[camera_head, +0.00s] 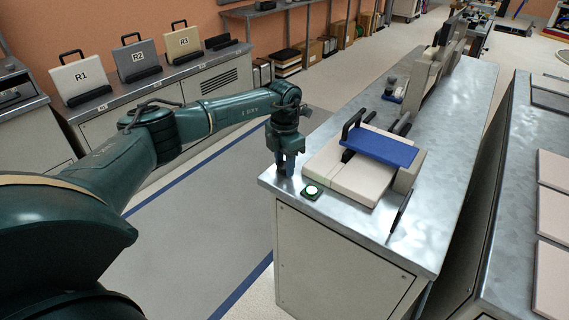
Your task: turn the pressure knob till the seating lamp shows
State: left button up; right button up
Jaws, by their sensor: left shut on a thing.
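My left gripper (287,164) points down at the near left corner of the metal bench (462,120). It is shut on what looks like the pressure knob, which its fingers almost wholly hide. Just to the right of the fingers is the seating lamp (311,190), a small round lamp on a dark green base, with a bright whitish-green face that looks lit. Beside it lies a cream block fixture (345,178) with a blue plate (380,147) and a black handle (351,125). My right gripper is not in view.
More fixtures (425,75) stand farther back on the bench. A second bench with pale panels (553,230) is at the right. Cases R1, R2 and R3 (184,42) stand on a cabinet at the back left.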

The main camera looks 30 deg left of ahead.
aim_at(284, 165)
pick_arm(q)
jog(key=shift+m, duration=1.6)
jog(key=shift+b, duration=0.3)
jog(key=o, duration=1)
notch_tip(284, 165, up, 13)
jog(key=shift+r, duration=0.15)
